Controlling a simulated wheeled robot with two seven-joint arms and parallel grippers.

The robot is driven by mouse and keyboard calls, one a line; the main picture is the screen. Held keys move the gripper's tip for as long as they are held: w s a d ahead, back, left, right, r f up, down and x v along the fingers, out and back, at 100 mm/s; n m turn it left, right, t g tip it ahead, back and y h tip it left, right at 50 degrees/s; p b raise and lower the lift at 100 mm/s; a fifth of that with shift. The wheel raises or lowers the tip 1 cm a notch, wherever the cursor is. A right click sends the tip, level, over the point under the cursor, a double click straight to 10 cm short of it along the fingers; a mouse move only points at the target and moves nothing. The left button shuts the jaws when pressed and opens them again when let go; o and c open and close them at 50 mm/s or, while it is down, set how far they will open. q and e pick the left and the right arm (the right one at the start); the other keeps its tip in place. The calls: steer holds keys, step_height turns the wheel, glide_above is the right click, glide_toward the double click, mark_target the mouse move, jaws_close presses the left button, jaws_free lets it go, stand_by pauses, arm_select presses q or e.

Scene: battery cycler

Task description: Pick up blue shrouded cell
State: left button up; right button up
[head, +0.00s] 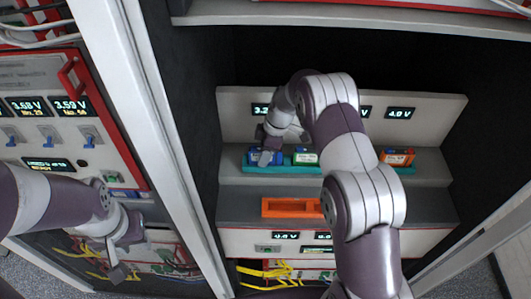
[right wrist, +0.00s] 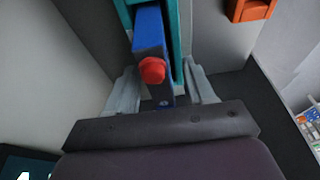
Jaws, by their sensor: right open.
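The blue shrouded cell (head: 253,160) stands at the left end of a teal tray (head: 285,169) on the cabinet shelf. In the right wrist view the blue cell (right wrist: 149,30) shows with a red cap on its near end. My right gripper (head: 267,155) is at the cell; in the right wrist view its two fingers (right wrist: 160,72) are open, one on each side of the cell, with gaps visible. My left gripper (head: 120,272) hangs at the lower left, away from the tray; its finger gap is unclear.
A green-and-white cell (head: 305,157) and an orange cell (head: 397,157) stand further right in the tray. An orange open holder (head: 290,208) sits on the lower step; it also shows in the right wrist view (right wrist: 250,9). Cabinet walls close in both sides.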

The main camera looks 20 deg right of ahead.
steer(key=shift+s+a+f, duration=0.1)
steer(key=shift+f, duration=0.15)
jaws_close()
steer(key=r+b, duration=0.1)
steer(key=r, duration=0.1)
steer(key=r+b, duration=0.1)
steer(key=r, duration=0.1)
steer(key=r+b, duration=0.1)
steer(key=r, duration=0.1)
steer(key=shift+w+r, duration=0.1)
steer(key=shift+w, duration=0.15)
step_height(320, 180, up, 4)
steer(key=shift+s+f+p, duration=0.15)
steer(key=shift+f+p, duration=0.1)
steer(key=shift+p, duration=0.25)
steer(key=shift+r, duration=0.2)
